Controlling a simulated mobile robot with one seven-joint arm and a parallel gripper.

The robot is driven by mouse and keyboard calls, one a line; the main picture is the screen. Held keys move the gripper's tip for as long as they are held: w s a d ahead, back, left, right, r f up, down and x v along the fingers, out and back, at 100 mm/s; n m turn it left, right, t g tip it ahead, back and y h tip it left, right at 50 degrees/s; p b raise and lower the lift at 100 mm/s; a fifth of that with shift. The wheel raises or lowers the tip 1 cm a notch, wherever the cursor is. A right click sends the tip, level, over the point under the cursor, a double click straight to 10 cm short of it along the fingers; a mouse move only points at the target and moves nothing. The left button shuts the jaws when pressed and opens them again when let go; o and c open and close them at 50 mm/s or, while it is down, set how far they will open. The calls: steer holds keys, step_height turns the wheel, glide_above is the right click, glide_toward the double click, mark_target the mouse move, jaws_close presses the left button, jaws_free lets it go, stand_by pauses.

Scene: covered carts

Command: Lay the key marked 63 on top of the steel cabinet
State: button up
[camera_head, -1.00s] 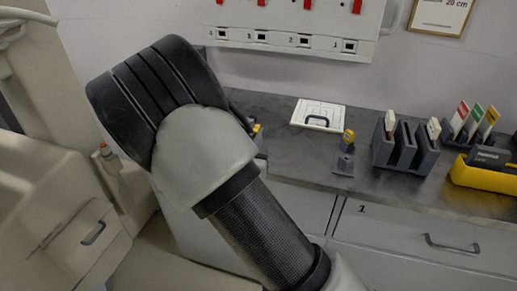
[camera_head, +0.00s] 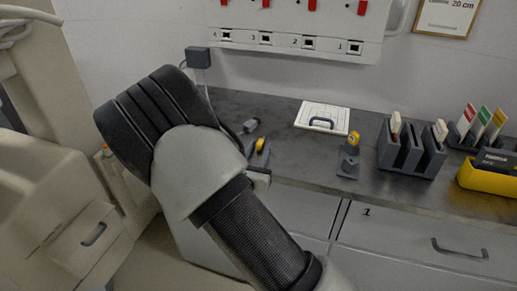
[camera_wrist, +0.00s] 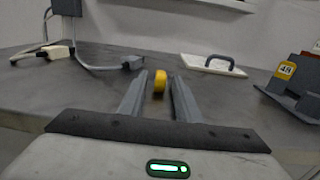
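My gripper (camera_wrist: 159,88) is low over the grey top of the steel cabinet (camera_head: 300,158), which also fills the middle of the wrist view (camera_wrist: 80,92). A yellow-headed key (camera_wrist: 159,80) is between its fingertips, seen edge-on and blurred. In the head view the yellow head (camera_head: 262,144) shows just past my arm. Whether the key touches the top is unclear. Another yellow-tagged key (camera_head: 353,139) is on a small grey stand; its tag seems to read 49 (camera_wrist: 287,69).
A white board with a dark handle (camera_head: 322,118) lies behind. A slotted grey rack (camera_head: 410,152) and a yellow bin (camera_head: 487,178) stand to the right. A cable plug (camera_wrist: 133,62) lies behind left. Bare top shows between the yellow head and the stand.

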steer(key=shift+r, duration=0.1)
steer(key=shift+r, duration=0.35)
steer(key=p+v, duration=0.2)
steer(key=v, duration=1)
steer(key=s+d+r+m+g+h, duration=0.25)
steer(key=d+m+g, duration=0.2)
steer(key=d, duration=0.25)
steer(key=s+d+r+m+g+h, duration=0.1)
steer(key=d+r+m+g+h, duration=0.25)
steer(key=d+m, duration=0.3)
steer(key=s+d+r+m+g+y, duration=0.1)
steer(key=s+d+m+g+y, duration=0.2)
steer(key=s+d+m+g, duration=0.6)
steer(key=s+a+r+m+t+y, duration=0.5)
steer(key=a+r+m+y, duration=0.4)
steer(key=m, duration=0.2)
steer(key=shift+s+r+m+t, duration=0.3)
steer(key=shift+s+m, duration=0.1)
steer(key=shift+s, duration=0.5)
